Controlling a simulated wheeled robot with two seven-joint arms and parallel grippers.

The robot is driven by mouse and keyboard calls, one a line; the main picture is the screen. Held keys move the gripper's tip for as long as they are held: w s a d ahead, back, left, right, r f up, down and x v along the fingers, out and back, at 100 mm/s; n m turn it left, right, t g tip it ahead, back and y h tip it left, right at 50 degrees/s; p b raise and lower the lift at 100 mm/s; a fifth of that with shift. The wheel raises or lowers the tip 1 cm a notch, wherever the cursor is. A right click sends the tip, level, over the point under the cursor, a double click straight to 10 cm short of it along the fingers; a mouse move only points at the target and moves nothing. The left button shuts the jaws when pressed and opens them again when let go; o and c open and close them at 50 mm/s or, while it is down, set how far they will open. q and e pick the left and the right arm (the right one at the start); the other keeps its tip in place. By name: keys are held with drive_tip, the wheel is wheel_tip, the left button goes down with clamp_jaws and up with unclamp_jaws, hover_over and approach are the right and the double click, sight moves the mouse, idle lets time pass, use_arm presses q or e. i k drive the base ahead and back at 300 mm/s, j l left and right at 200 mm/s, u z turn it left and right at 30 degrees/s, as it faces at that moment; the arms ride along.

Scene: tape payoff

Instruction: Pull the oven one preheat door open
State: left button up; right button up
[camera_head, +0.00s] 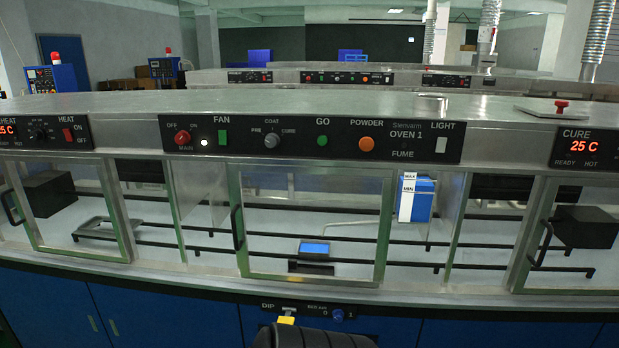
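The preheat door (82,252) is a glass door in a metal frame at the far left of the oven front, under the preheat panel. It looks shut, in line with the front. Its black bar handle (11,207) stands on its left side, near the picture's left edge. Through the glass I see a black box (49,193) and a grey metal frame (95,229) on black rails. Neither of my grippers is in view.
The middle door has a black handle (237,228), and the right door has another handle (543,244). The main control panel (310,139) runs above. Blue cabinets (150,316) stand below the oven. A dark ribbed shape (315,338) shows at the bottom edge.

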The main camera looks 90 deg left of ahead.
sight(10, 179)
drive_tip(key=u, duration=4.2)
